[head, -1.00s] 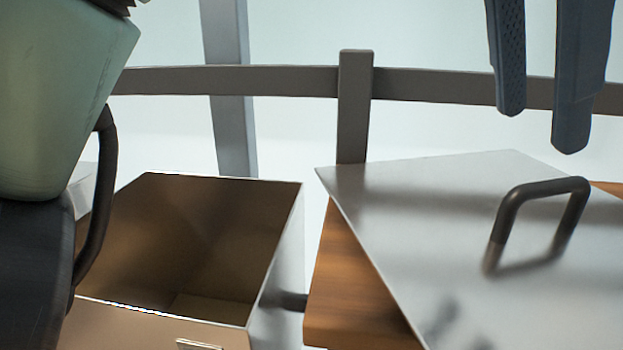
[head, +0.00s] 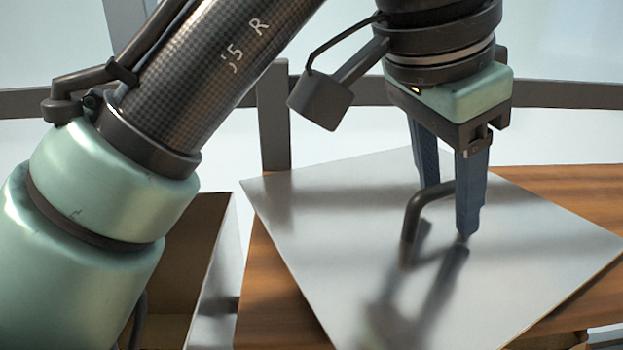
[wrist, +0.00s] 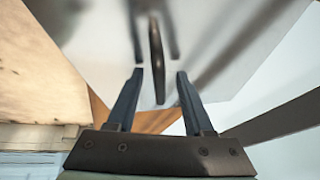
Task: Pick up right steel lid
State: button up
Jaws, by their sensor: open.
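The steel lid (head: 330,240) is a flat, shiny square plate with a dark bent handle (head: 411,215). It lies askew on a wooden surface, and it fills much of the wrist view (wrist: 95,40). My gripper (head: 446,210) is open above the lid, with its two blue fingers pointing down at the handle. In the wrist view the handle (wrist: 157,60) stands between the fingers (wrist: 160,72), with a gap on each side. In the head view the near finger hides part of the handle.
An open box (head: 205,290) with a brown inside stands left of the lid, partly hidden by my arm. The wooden surface (head: 270,300) shows around the lid's edges. A grey rail (head: 270,120) with a post runs behind.

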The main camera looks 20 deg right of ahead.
grip_shut()
dwell(1.4)
